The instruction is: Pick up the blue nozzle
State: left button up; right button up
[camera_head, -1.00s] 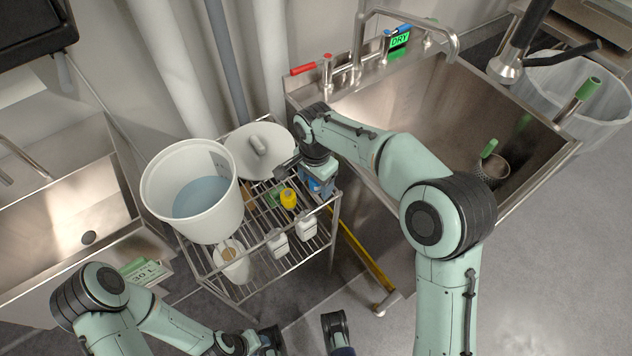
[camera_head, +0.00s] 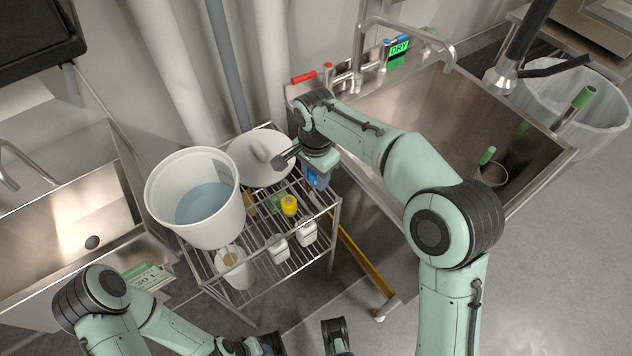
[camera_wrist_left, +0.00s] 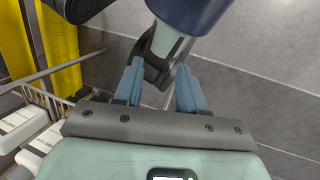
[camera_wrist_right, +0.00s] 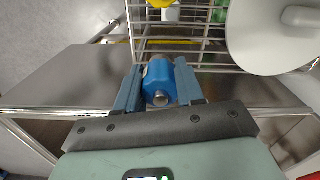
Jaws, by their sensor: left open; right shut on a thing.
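The blue nozzle (camera_wrist_right: 159,80) shows in the right wrist view, between the two fingers of my right gripper (camera_wrist_right: 158,92). The fingers are shut on its sides, and a round metal end faces the camera. In the head view my right gripper (camera_head: 314,181) is at the right back corner of the wire rack, near the sink's front edge. The nozzle is mostly hidden there by the fingers and wrist. My left gripper (camera_wrist_left: 159,88) is open and empty in the left wrist view, with a part of my own body just beyond the fingertips.
The wire rack (camera_head: 262,296) carries a white bucket of water (camera_head: 233,217), a round white lid (camera_head: 243,172), a yellow-capped bottle (camera_head: 289,206), white bottles (camera_head: 307,233) and a jug (camera_head: 235,270). A steel sink (camera_head: 430,110) stands to the right, with a yellow-handled tool (camera_head: 362,258) below.

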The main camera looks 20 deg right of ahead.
pick_arm(q)
jog(key=r+p, duration=0.1)
jog(key=s+r+p, duration=0.1)
jog(key=r+p, duration=0.1)
jog(key=shift+s+r+g+p, duration=0.15)
jog(key=shift+s+g+p, duration=0.1)
jog(key=shift+g+p, duration=0.1)
pick_arm(e)
notch_tip(320, 180, up, 14)
jog(key=shift+r, duration=0.15)
pick_arm(q)
jog(key=shift+s, duration=0.15)
pick_arm(e)
jog(key=shift+s, duration=0.1)
